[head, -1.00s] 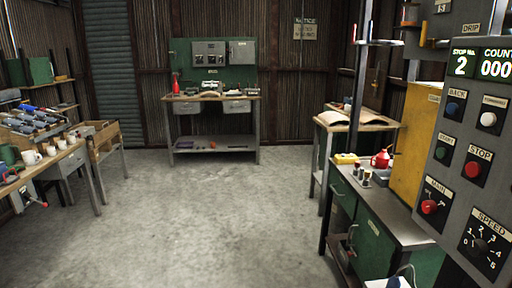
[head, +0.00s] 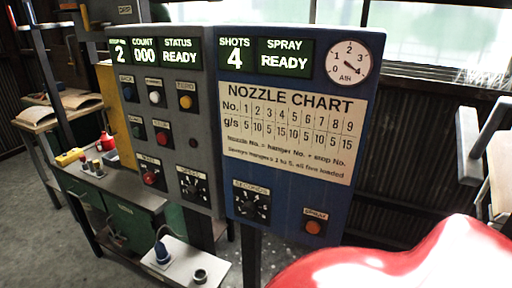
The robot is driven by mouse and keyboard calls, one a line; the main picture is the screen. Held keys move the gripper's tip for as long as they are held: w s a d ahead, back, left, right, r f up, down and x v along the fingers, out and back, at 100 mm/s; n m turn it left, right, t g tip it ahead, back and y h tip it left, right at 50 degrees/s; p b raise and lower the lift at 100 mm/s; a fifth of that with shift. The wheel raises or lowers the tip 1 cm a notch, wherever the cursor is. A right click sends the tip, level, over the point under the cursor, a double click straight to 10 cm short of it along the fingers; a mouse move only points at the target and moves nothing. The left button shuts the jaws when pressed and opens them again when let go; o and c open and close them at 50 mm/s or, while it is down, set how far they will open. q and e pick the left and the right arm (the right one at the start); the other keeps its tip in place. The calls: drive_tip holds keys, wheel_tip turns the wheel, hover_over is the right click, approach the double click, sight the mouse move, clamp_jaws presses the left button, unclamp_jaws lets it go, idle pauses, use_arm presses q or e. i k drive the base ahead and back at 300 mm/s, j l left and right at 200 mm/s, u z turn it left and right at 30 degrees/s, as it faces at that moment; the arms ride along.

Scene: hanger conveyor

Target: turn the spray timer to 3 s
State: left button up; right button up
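The spray timer appears to be the black dial under a small label that looks like SECONDS (head: 252,204), low on the left of the blue spray panel (head: 285,190). Its numbers and pointer are too small to read. The panel's displays read SHOTS 4 (head: 235,55) and SPRAY READY (head: 285,56). Neither of my grippers is in view, and nothing touches the dial.
A grey control panel (head: 165,130) with buttons and a SPEED dial stands left of the blue panel. A large glossy red shape (head: 410,262) fills the lower right foreground. A bench (head: 140,192) and small white table (head: 185,268) are at lower left.

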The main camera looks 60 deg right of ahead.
sight(250, 209)
drive_tip(key=z, duration=1.65)
